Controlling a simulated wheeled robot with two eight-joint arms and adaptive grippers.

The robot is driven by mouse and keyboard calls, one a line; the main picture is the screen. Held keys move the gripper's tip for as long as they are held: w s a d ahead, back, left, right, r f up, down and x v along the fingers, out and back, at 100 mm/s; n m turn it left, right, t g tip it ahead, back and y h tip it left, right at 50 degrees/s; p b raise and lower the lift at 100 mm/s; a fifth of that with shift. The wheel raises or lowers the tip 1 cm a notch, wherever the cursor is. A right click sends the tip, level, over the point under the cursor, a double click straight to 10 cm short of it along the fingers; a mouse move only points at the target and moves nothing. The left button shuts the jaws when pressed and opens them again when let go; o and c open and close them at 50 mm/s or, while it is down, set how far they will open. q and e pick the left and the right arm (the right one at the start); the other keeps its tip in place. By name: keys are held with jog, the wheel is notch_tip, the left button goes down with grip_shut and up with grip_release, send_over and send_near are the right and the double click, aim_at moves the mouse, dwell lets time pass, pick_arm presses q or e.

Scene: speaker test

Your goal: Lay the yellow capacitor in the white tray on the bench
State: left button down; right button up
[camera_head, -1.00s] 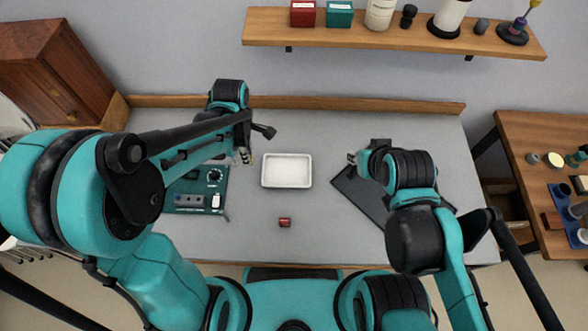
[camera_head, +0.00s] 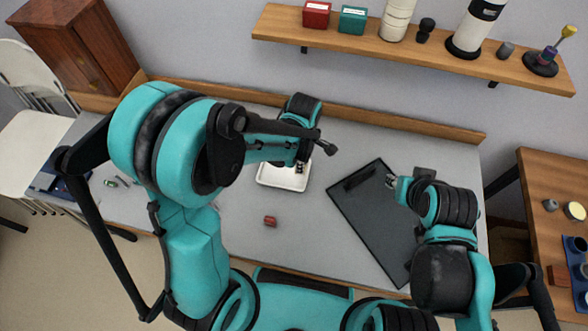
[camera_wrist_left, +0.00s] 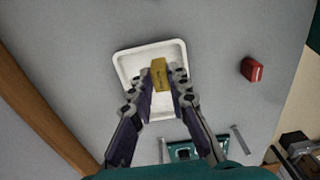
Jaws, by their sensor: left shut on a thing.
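The white tray (camera_head: 283,184) lies on the grey bench, partly hidden by my left arm in the head view. In the left wrist view the tray (camera_wrist_left: 129,68) lies under my left gripper (camera_wrist_left: 160,80), which is shut on the yellow capacitor (camera_wrist_left: 159,72). The capacitor shows against the tray's inside; its height over the tray floor is hard to tell. In the head view my left gripper (camera_head: 300,168) is over the tray's right part, and the capacitor is not clear there. My right gripper (camera_head: 391,182) hangs near the dark panel; its opening is too small to judge.
A red block (camera_head: 270,221) lies in front of the tray; it also shows in the wrist view (camera_wrist_left: 252,69). A dark flat panel (camera_head: 372,225) lies to the right. A shelf (camera_head: 420,48) with boxes and cylinders hangs behind. Bench between tray and panel is clear.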

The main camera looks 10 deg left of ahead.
pick_arm(q)
jog(key=w+a+f, duration=0.2)
jog(key=shift+a+b, duration=0.35)
jog(key=shift+b, duration=0.05)
notch_tip(320, 180, down, 4)
jog(key=shift+f+b, duration=0.1)
jog(key=shift+b, duration=0.9)
jog(key=c, duration=1.8)
grip_release()
jog(key=o, duration=0.3)
jog(key=shift+o, duration=0.2)
